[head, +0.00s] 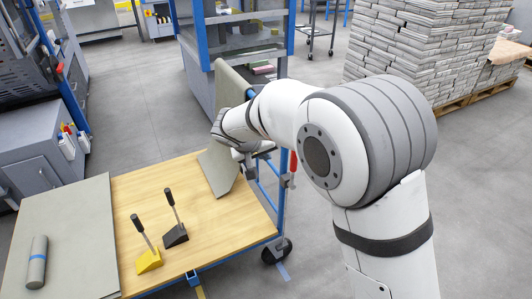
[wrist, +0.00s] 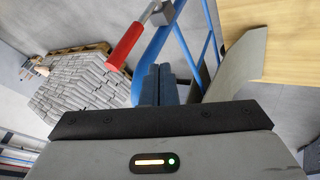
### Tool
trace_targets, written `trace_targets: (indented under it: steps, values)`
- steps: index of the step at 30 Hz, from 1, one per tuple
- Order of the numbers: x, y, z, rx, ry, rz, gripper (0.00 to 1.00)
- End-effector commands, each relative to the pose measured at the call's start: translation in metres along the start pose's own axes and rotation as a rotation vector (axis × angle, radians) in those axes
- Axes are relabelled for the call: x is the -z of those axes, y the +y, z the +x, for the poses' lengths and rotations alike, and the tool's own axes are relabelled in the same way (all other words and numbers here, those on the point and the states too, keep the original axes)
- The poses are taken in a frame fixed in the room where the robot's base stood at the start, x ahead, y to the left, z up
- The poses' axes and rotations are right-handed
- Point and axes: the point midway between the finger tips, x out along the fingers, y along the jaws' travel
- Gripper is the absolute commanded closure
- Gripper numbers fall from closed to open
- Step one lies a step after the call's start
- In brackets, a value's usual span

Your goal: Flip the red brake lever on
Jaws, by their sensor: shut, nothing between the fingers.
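The red brake lever (head: 293,162) is at the blue frame post of the cart, just right of my forearm in the head view. In the wrist view the red lever (wrist: 125,47) is at upper left, slanting from lower left to upper right, with a grey metal bracket at its upper end. My gripper (wrist: 160,72) is shut and empty. Its dark fingers are below and to the right of the lever in the wrist view, apart from it. In the head view my arm hides most of the gripper.
Newspaper stacks (head: 405,45) stand on pallets at the back right. Floor is open around the cart.

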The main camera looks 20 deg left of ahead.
Motion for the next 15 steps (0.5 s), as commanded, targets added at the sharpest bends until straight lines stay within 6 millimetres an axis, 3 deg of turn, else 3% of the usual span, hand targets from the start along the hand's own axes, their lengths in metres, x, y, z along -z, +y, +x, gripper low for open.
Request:
trace_targets:
  steps: [3, 8, 15]
  values:
    - [-0.001, 0.000, 0.030, -0.002, -0.004, -0.001, 1.00]
    - [-0.001, 0.001, 0.062, -0.001, -0.003, 0.000, 1.00]
    - [0.000, 0.030, 0.076, -0.001, -0.001, 0.002, 1.00]
